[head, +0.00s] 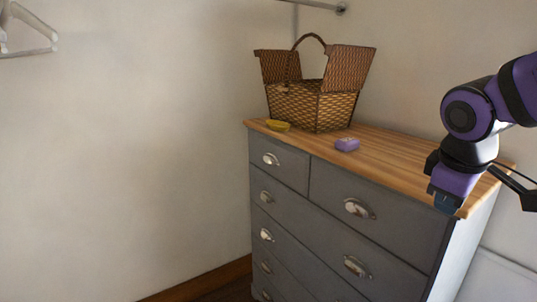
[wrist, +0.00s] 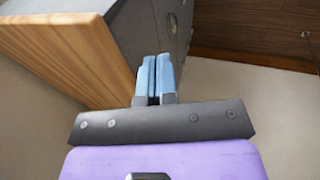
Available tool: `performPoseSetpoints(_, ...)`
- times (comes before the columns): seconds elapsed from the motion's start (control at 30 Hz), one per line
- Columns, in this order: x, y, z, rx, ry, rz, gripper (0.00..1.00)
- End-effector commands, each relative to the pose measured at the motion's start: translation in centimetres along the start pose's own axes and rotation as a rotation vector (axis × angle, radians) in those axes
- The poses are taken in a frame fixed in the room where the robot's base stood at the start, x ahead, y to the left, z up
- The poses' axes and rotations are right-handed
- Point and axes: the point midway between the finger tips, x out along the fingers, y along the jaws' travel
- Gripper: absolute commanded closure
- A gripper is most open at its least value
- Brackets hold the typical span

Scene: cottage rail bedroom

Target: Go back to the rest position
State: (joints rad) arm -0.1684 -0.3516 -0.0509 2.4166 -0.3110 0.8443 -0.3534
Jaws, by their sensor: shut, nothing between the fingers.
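My gripper (head: 446,201) hangs at the right front end of the dresser in the head view, pointing down, its fingertips close to the front edge of the wooden top. In the wrist view my gripper (wrist: 155,75) shows two blue fingers pressed together with nothing between them. The wooden top (wrist: 70,45) lies to the left of the fingers there, with the grey drawer front beyond. Whether the fingers touch the dresser cannot be told.
The grey dresser (head: 400,222) carries an open wicker basket (head: 292,104), a yellow dish (head: 278,126) and a purple block (head: 347,145) on its top. The dresser top's right half looks bare.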

Motion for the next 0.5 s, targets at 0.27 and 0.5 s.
performPoseSetpoints(0.27,-4.7,-2.7,4.9,0.413,0.141,-0.053,1.0)
performPoseSetpoints(0.5,-6.6,-4.9,7.2,0.642,0.221,-0.101,1.0)
